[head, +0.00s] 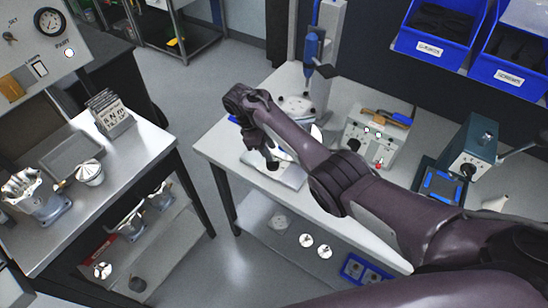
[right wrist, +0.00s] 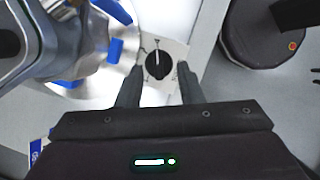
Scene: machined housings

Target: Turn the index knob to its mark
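The index knob (right wrist: 158,66) is round and black, with a pale pointer line reaching up towards the top of the right wrist view. It sits on a small light plate (right wrist: 178,50) with faint dark marks. My right gripper (right wrist: 160,72) is open, its two dark fingers on either side of the knob with a gap visible on each side. I cannot tell how deep the fingertips reach. In the head view my right gripper (head: 266,156) is low over the front left of the workbench (head: 225,150), and I cannot make out the knob there. My left gripper is not in view.
A shiny metal part with blue pieces (right wrist: 116,50) lies left of the knob, and a dark round body (right wrist: 262,35) is at right. On the bench, a control box (head: 375,138) and a green machine (head: 474,150) stand to the right. A drill-like stand (head: 313,50) is behind.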

